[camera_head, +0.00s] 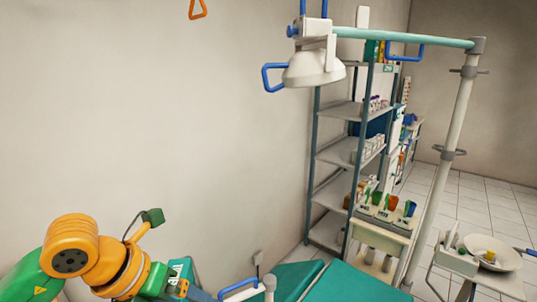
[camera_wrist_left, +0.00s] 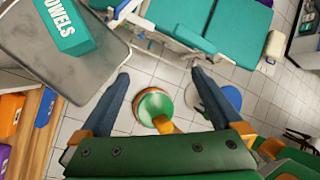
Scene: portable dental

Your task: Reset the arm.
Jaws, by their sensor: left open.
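My left arm (camera_head: 75,252), orange and green, comes in at the lower left of the head view, beside the bare wall. In the left wrist view my left gripper (camera_wrist_left: 160,73) has its two dark blue fingers spread wide. Nothing is between them; the tiled floor and a round green-topped thing (camera_wrist_left: 153,107) with an orange edge show beyond. My right arm and right gripper are in neither view.
A teal dental chair (camera_head: 345,284) is at the bottom of the head view. A white lamp (camera_head: 313,68) hangs from a pole (camera_head: 440,170). Shelves (camera_head: 338,150) stand behind. In the wrist view, a grey metal tray (camera_wrist_left: 98,82) holds a teal towels box (camera_wrist_left: 65,22).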

